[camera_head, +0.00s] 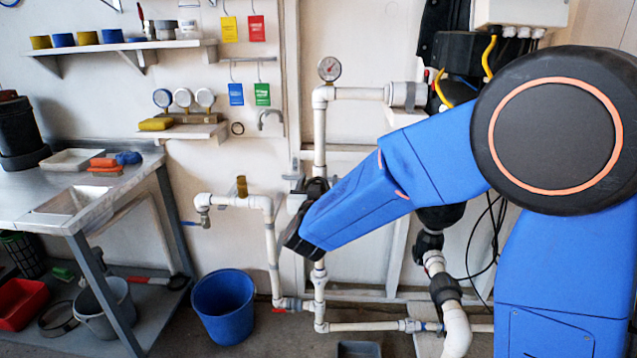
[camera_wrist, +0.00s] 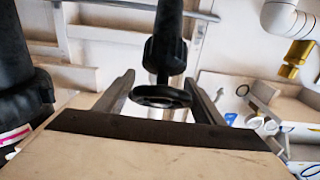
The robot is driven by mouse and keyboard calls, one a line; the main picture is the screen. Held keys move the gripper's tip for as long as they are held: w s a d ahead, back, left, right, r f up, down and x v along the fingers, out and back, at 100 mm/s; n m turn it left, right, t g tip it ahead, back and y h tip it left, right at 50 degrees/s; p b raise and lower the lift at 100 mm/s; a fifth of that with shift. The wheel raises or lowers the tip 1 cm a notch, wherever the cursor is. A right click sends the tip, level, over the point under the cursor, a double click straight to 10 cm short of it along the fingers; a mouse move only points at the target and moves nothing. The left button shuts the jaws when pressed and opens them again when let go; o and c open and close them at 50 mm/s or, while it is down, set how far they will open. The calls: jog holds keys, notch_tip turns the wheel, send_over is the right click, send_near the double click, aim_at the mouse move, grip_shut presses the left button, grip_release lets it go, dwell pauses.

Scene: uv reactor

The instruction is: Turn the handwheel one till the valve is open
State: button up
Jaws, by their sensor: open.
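A black handwheel (camera_wrist: 160,96) shows near the middle of the wrist view, on a dark valve body (camera_wrist: 165,52). My gripper (camera_wrist: 159,76) is open, with one finger on each side of the handwheel. A gap shows between the wheel rim and each finger, so the jaws are not closed on it. I cannot tell how deep the wheel sits between them. In the head view, my blue arm reaches to the white pipework, where a black fitting (camera_head: 317,187) shows beside its end. The handwheel and the fingers cannot be made out clearly there.
A vertical white pipe (camera_head: 319,135) with a gauge (camera_head: 329,68) rises behind my arm. A side pipe with a brass fitting (camera_head: 241,187) is to the left. A blue bucket (camera_head: 224,306) stands on the floor below. A metal workbench (camera_head: 130,188) is at the left.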

jog(key=shift+w, duration=0.1)
jog(key=c, duration=0.7)
jog(key=shift+n+y, duration=0.5)
